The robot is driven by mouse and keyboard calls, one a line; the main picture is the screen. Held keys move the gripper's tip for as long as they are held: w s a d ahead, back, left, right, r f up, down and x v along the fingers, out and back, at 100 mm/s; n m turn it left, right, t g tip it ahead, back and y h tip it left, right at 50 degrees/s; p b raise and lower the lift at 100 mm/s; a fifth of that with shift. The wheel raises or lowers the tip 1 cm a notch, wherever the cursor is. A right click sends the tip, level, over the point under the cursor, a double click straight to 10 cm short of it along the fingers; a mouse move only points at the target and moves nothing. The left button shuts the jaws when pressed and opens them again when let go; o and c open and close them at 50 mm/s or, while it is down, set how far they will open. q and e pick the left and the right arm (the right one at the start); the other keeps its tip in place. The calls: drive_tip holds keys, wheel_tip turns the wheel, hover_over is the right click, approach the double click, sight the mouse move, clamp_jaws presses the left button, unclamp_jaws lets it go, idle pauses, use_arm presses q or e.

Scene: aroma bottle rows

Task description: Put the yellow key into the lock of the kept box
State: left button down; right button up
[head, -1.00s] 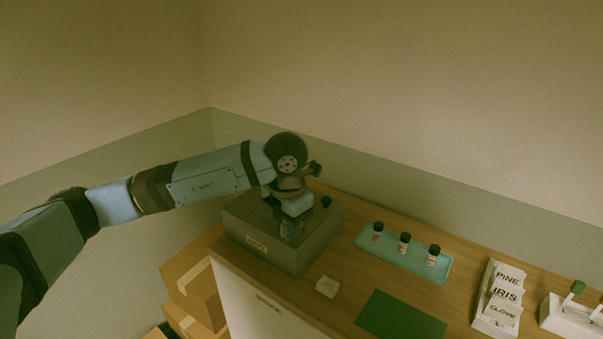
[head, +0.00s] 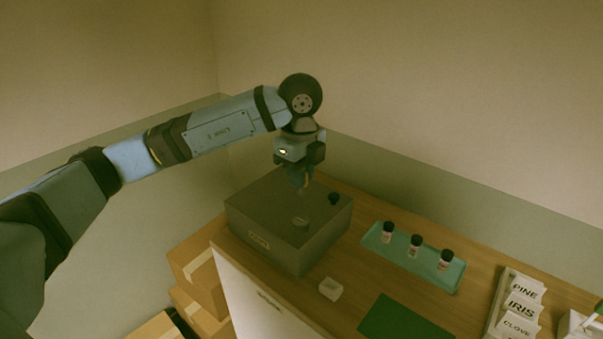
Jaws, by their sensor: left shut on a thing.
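The box (head: 258,218) is a grey-brown block with a small label on its front, too blurred to read surely. It stands at the left end of the wooden counter. My right gripper is out of view.
A teal tray (head: 395,258) holds three dark-capped bottles. A small white block (head: 330,289), a green mat (head: 400,320) and a rack of name cards (head: 520,305) lie nearer. Cardboard boxes (head: 200,280) stand below left.

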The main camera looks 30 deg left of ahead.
sight(300, 194)
use_arm(q)
drive_tip(key=shift+f+b, duration=1.65)
drive_tip(key=shift+f, duration=1)
drive_tip(key=shift+f+b, duration=0.25)
drive_tip(key=shift+b, duration=0.05)
drive_tip(key=shift+f+b, duration=1.05)
drive_tip(key=shift+f, duration=0.45)
drive_tip(key=c, duration=1.1)
unclamp_jaws()
drive_tip(key=shift+r, duration=0.1)
